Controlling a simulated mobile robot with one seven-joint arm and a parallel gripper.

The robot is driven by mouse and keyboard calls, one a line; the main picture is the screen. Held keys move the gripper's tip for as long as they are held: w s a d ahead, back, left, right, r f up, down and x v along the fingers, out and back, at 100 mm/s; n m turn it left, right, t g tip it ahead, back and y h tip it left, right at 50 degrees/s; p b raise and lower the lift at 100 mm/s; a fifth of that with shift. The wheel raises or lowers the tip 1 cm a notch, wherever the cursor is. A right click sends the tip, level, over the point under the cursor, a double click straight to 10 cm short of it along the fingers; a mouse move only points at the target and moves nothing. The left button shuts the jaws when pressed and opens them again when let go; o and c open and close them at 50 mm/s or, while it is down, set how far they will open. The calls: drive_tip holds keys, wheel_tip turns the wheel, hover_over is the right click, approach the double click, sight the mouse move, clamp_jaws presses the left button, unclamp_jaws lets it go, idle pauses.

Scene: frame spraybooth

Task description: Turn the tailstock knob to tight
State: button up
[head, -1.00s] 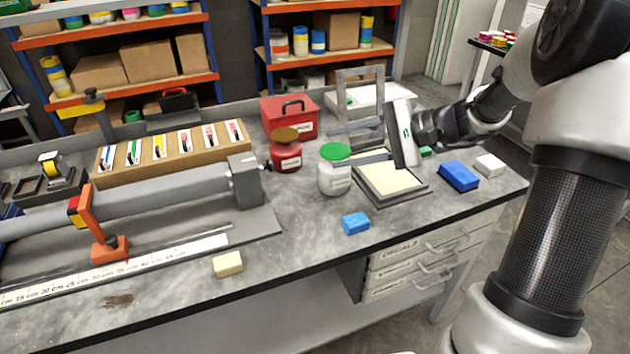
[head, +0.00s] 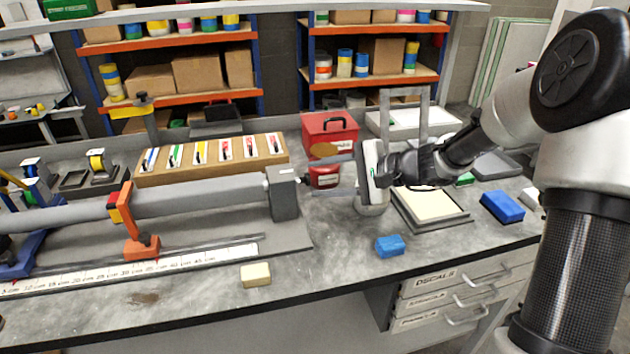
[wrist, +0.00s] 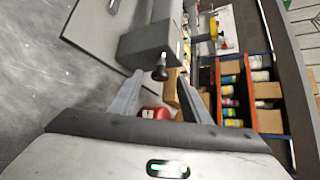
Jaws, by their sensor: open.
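The tailstock (head: 285,196) is a grey block at the right end of the long grey bar on the bench. Its small dark knob faces right, toward my gripper, and is hard to make out in the head view. In the wrist view the knob (wrist: 160,73) is dark and round, on a short stem from the tailstock (wrist: 148,40). My gripper (head: 314,178) is open, with its fingers pointing left at the tailstock. In the wrist view the knob lies between the fingertips (wrist: 160,78), with no contact visible. Any tightness marking cannot be read.
A red jar with a brown lid (head: 323,151) stands behind the fingers. A blue block (head: 390,246) and a cream block (head: 256,275) lie on clear bench in front.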

drive_tip(key=shift+x, duration=1.05)
drive_tip(key=c, duration=1)
drive_tip(key=shift+c, duration=0.2)
drive_tip(key=shift+r+p, duration=0.15)
drive_tip(key=shift+p, duration=0.2)
